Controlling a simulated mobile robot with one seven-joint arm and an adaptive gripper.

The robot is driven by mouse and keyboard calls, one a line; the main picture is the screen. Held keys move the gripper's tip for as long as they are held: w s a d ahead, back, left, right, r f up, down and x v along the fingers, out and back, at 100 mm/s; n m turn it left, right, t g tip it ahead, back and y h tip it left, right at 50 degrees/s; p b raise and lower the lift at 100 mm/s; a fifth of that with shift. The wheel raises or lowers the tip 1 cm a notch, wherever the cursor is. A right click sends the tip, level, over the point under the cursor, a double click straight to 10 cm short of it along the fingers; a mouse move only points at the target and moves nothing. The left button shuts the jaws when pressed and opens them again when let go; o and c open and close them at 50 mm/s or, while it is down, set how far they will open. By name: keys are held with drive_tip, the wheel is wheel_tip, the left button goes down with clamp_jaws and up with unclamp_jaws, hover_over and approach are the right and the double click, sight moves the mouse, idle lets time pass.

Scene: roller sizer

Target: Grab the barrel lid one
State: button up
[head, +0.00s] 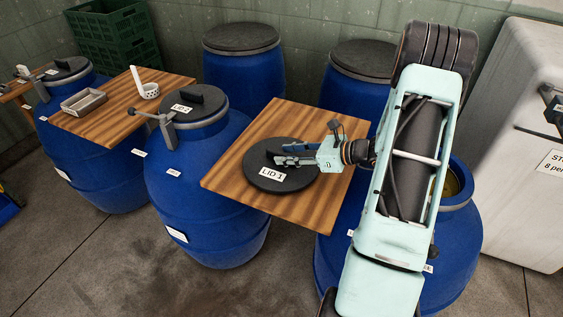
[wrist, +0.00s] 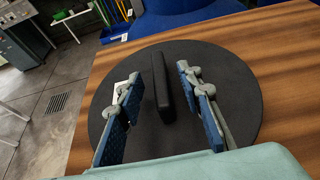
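The barrel lid one is a round black disc (head: 267,183) with a white "LID 1" label, lying flat on a wooden board between two blue barrels. It also fills the middle of the wrist view (wrist: 240,100). Its raised bar handle (wrist: 162,88) stands up from the middle. My gripper (head: 280,156) is over the lid. In the wrist view my gripper (wrist: 160,112) is open, with one blue-padded finger on each side of the handle and a gap on both sides. I cannot tell whether the fingertips touch the lid.
The wooden board (head: 225,180) bears the lid. A blue barrel (head: 205,200) with the "LID 2" lid (head: 188,104) and a clamp stands left. An uncovered barrel (head: 462,230) is behind my arm at right. Another board (head: 115,125) holds a tray (head: 84,102) and a strainer cup (head: 149,91).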

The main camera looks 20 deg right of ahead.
drive_tip(key=shift+x, duration=1.2)
drive_tip(key=shift+c, duration=0.6)
clamp_jaws()
drive_tip(key=shift+r, duration=0.15)
